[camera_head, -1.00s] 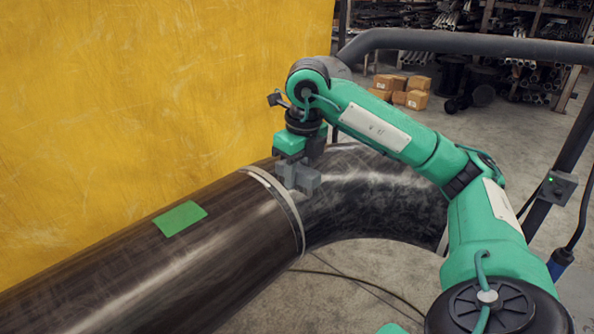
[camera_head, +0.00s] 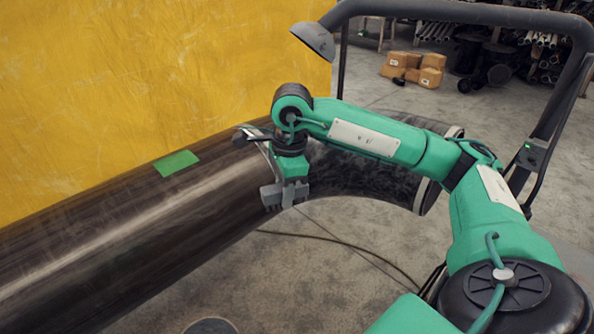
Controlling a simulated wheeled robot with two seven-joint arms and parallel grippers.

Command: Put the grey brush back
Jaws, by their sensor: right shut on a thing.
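My right gripper (camera_head: 288,184) hangs from my green arm in front of the pipe, by the seam between the straight part and the bend. It is shut on a grey, blocky piece with a notched lower edge, which appears to be the grey brush (camera_head: 271,198). The gripper body hides part of it, and I cannot tell whether it touches the pipe (camera_head: 150,222). The pipe is dark and shiny, with a pale ring at the seam and a green patch (camera_head: 177,163) on top. My left gripper is not in view.
A yellow wall or curtain (camera_head: 130,80) stands behind the pipe. A dark tubular frame (camera_head: 460,12) with a lamp head (camera_head: 313,40) and a switch box (camera_head: 532,154) stands at the right. Cables lie on the floor. Boxes (camera_head: 413,68) are far back.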

